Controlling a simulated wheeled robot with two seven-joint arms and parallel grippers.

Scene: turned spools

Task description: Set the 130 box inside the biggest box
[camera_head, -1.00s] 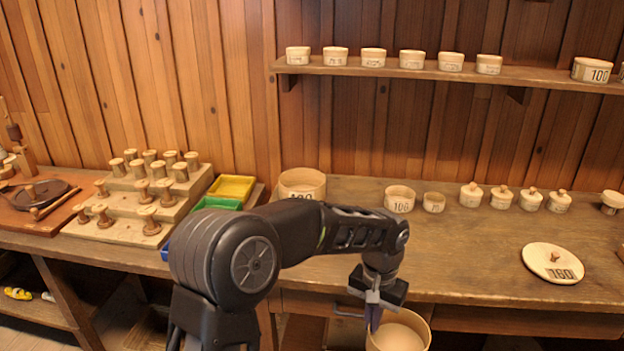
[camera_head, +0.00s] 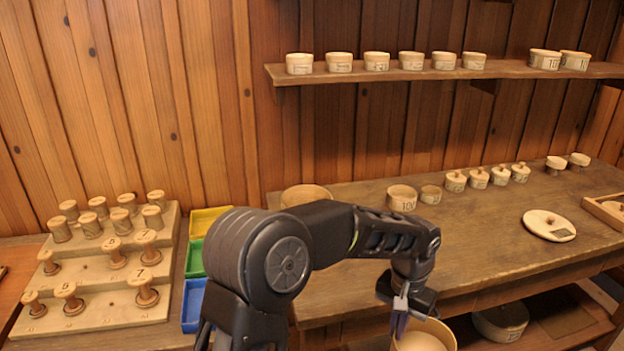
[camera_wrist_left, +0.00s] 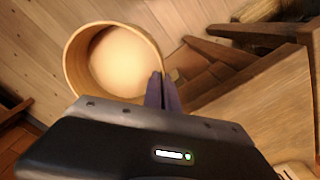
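My left gripper (camera_head: 400,318) is shut on the wall of a large round, open wooden box (camera_head: 437,329), held in front of the table's front edge. In the left wrist view, the fingers (camera_wrist_left: 162,92) pinch the rim of this box (camera_wrist_left: 72,62), which looks empty. Its number is not visible. Another large round box (camera_head: 303,193) stands on the table at the back left, partly hidden by my left arm; its number is hidden now. A round lid (camera_head: 549,225) with a knob lies at the table's right; its number is hard to read. My right gripper is not in view.
Several small knobbed boxes line the back right. A stepped spool stand (camera_head: 92,270) and coloured trays are left. A round box (camera_head: 501,322) sits on the lower shelf.

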